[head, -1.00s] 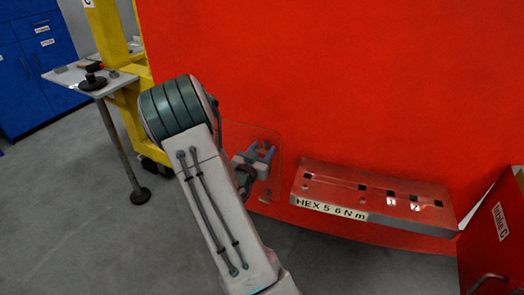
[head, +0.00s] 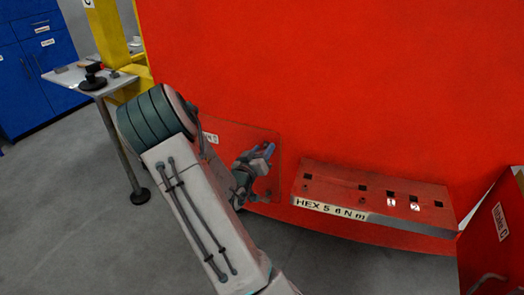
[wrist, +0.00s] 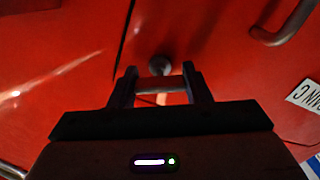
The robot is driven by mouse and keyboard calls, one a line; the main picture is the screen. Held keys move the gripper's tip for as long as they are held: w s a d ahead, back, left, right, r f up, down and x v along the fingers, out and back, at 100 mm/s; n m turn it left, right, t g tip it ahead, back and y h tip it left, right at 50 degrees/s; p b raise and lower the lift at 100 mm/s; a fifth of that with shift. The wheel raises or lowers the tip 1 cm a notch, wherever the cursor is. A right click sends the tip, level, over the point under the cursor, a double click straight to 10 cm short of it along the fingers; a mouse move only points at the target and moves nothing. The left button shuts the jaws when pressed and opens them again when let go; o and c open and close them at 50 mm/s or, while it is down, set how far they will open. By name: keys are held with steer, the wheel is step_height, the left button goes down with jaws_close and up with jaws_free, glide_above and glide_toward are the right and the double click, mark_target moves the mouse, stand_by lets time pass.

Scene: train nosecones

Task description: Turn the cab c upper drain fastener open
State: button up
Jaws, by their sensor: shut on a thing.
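The cab c drain panel (head: 225,133) is a red, thin-edged panel on the large red nosecone. My gripper (head: 263,152) has its blue fingertips at the panel's upper right part. In the wrist view, my gripper (wrist: 160,82) is shut on the upper drain fastener (wrist: 160,85), seen as a short bar across the gap between the dark fingers. In the head view the fingers hide this fastener. The round grey lower fastener (wrist: 159,65) shows just beyond the fingertips, and also in the head view (head: 266,195), below my gripper.
A grey handle (wrist: 288,25) and a white label (wrist: 305,94) are on the panel. A red shelf (head: 375,205) marked HEX 5 6 N m juts out at the right. A grey side table (head: 75,78) and yellow post (head: 107,25) stand left. Floor between is clear.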

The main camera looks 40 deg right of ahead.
steer(key=n+p, duration=0.2)
steer(key=n, duration=0.4)
steer(key=shift+n, duration=0.3)
steer(key=n+p, duration=0.1)
steer(key=n, duration=0.5)
steer(key=shift+p, duration=0.4)
steer(key=o, duration=1)
steer(key=b+v, duration=0.1)
steer(key=v, duration=1.3)
steer(key=shift+b, duration=0.3)
steer(key=shift+w, duration=0.1)
